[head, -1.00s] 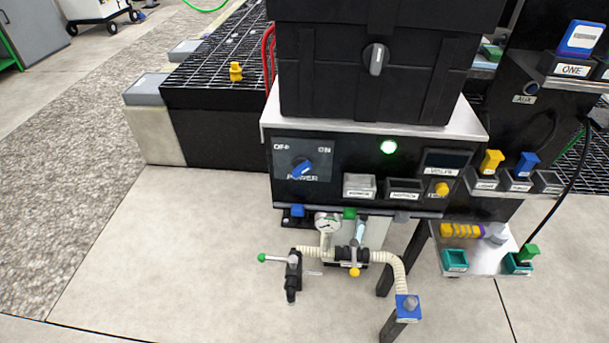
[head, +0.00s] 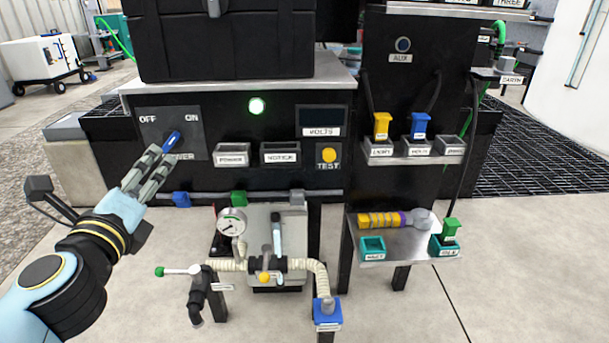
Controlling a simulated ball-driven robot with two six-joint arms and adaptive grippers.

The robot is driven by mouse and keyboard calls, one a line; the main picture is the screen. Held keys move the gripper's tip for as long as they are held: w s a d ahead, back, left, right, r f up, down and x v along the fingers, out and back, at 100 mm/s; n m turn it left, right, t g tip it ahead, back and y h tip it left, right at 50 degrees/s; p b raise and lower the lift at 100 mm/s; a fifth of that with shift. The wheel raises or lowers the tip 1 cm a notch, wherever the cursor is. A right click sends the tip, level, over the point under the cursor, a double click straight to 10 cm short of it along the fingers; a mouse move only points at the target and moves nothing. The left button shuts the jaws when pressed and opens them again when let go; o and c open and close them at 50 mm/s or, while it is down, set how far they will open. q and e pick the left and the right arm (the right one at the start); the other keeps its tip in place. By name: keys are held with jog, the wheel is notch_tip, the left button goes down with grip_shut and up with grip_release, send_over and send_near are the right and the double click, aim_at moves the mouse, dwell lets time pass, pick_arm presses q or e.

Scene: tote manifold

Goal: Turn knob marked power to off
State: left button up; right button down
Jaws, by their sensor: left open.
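The power knob (head: 172,138) is a small blue handle on a dark plate with OFF at its upper left and ON at its upper right. Its handle tilts up and to the right, toward ON. My left gripper (head: 158,160) is open, its grey fingers just below and left of the knob and partly covering the POWER label. I cannot tell whether the fingertips touch the knob. My right gripper is not in view.
A black case (head: 225,45) stands on top. Pipes with a gauge (head: 231,222) stand below. Open floor lies in front.

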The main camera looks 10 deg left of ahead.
aim_at(169, 145)
pick_arm(q)
jog(key=x, duration=1)
jog(key=shift+w+d+r+p, duration=0.1)
jog(key=shift+w+p, duration=0.15)
jog(key=shift+p, duration=0.05)
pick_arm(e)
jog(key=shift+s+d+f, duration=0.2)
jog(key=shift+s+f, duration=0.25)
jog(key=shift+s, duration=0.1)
pick_arm(q)
jog(key=shift+c, duration=0.4)
jog(key=c, duration=1.1)
jog(key=shift+n, duration=0.4)
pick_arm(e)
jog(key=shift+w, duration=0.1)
pick_arm(q)
jog(key=n+b, duration=0.3)
jog(key=n, duration=0.6)
jog(key=shift+b, duration=0.35)
jog(key=n+b, duration=0.1)
jog(key=n, duration=0.3)
jog(key=shift+n+b, duration=0.8)
jog(key=shift+n, duration=1.3)
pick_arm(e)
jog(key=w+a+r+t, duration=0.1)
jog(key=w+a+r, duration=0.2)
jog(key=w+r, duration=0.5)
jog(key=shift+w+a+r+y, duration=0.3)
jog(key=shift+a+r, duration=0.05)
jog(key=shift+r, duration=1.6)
